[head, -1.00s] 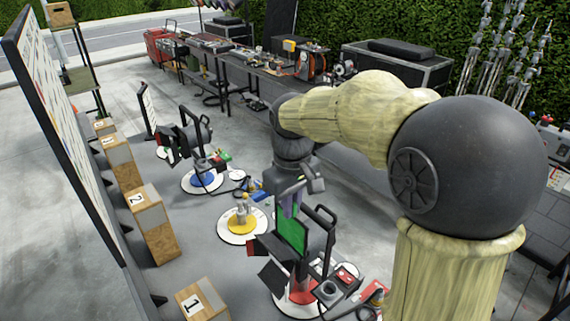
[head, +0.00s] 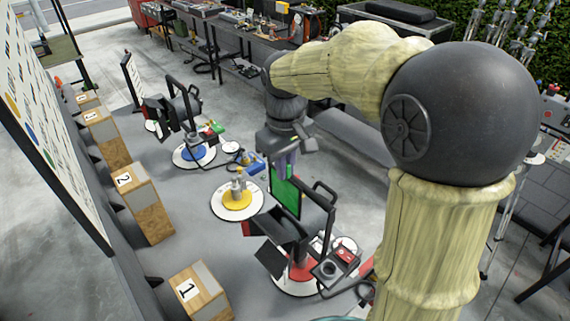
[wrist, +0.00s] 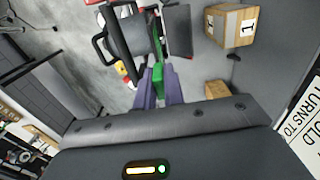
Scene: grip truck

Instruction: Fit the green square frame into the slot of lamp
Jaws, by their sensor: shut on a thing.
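The green square frame (head: 286,192) is held upright below my gripper (head: 287,166), whose purple fingers are shut on its top edge. In the wrist view, the green frame (wrist: 158,80) shows nearly edge-on between the fingertips (wrist: 158,92). The black lamp (head: 312,222) with open flaps stands on a red and white round base (head: 297,277). The frame is at the lamp's front, near the flaps. In the wrist view, the lamp (wrist: 125,35) lies just beyond the frame. The slot is hidden, and I cannot tell whether the frame's lower edge is in it.
Wooden box 1 (head: 203,294) and box 2 (head: 143,204) stand at left beside a large board (head: 48,120). A second lamp (head: 182,108) stands on a blue base behind. A yellow round base (head: 238,198) with small parts lies between. A long equipment table (head: 230,38) is at the back.

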